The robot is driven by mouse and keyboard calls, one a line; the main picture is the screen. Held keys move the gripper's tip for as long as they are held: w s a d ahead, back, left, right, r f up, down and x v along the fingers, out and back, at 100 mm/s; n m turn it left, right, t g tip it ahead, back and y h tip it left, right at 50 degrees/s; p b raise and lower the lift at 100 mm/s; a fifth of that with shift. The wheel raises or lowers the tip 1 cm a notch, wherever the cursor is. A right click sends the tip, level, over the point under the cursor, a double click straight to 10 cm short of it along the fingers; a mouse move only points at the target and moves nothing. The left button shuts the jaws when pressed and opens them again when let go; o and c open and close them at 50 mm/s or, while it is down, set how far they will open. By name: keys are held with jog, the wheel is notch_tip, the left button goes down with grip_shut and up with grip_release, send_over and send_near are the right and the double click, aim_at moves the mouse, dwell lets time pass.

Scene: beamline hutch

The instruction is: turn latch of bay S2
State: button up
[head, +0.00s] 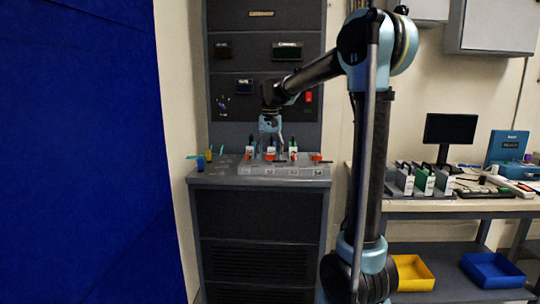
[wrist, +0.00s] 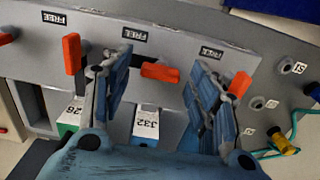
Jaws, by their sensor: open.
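The bay block (head: 240,169) sits on the grey cabinet, with bay labels along its front. The S2 latch appears to be the red handle (wrist: 160,72) in the middle of the wrist view, lying crosswise below a FREE label (wrist: 134,33). A module with a white 332 label (wrist: 146,125) stands in line with it. My gripper (wrist: 160,60) is open, its two blue fingers on either side of this latch with nothing gripped. Contact and height cannot be judged. In the head view my gripper (head: 270,132) is above the block and hides part of it.
Neighbouring red latches (wrist: 72,53) and (wrist: 239,84) stand close outside each finger. A green module (wrist: 70,122) is at left. A yellow plug with teal cable (wrist: 282,143) is at right. A blue curtain (head: 80,150) and a bench (head: 440,208) flank the cabinet.

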jog(key=c, duration=1.1)
jog(key=shift+o, duration=0.2)
jog(key=shift+n, duration=0.3)
jog(key=n, duration=0.3)
jog(key=shift+n, duration=0.3)
jog(key=n, duration=0.4)
jog(key=shift+n, duration=0.3)
jog(key=n, duration=0.8)
jog(key=shift+n, duration=0.3)
jog(key=shift+w, duration=0.1)
